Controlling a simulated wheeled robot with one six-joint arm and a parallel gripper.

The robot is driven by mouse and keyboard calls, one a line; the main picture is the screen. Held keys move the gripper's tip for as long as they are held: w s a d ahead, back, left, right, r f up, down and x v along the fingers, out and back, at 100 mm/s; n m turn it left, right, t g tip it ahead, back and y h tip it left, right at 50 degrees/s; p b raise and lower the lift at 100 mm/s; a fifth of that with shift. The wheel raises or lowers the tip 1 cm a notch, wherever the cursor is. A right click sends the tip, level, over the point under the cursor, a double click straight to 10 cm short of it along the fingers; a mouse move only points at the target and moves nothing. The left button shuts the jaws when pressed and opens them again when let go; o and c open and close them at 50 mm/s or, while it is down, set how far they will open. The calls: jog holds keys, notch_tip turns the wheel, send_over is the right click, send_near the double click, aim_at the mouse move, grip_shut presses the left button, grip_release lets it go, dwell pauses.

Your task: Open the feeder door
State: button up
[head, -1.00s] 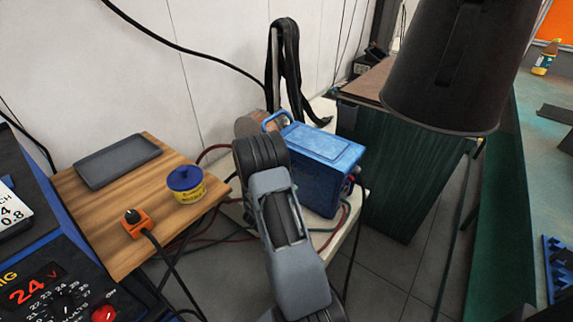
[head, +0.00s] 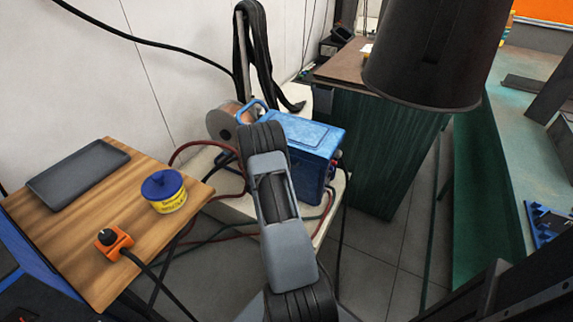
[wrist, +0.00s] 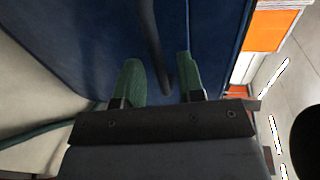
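The blue wire feeder (head: 312,140), a box with a handle on top, stands on a pale surface in the head view. My arm covers its left part. In the wrist view a dark blue panel (wrist: 90,45) fills much of the picture, with a dark bar (wrist: 150,40) across it, probably the feeder door and its handle. My gripper (wrist: 160,80) has its two green-tipped fingers spread, with the bar between them. I cannot tell whether either finger touches it. The gripper is hidden in the head view.
A wooden table (head: 75,235) at the left holds a grey tray (head: 78,174), a yellow tub with a blue lid (head: 165,191) and an orange switch (head: 113,241). Cables and hoses run near the feeder.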

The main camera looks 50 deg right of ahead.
jog(key=shift+w+d+f, duration=0.15)
jog(key=shift+w+d, duration=0.05)
jog(key=shift+d, duration=0.5)
jog(key=shift+c, duration=0.5)
grip_shut()
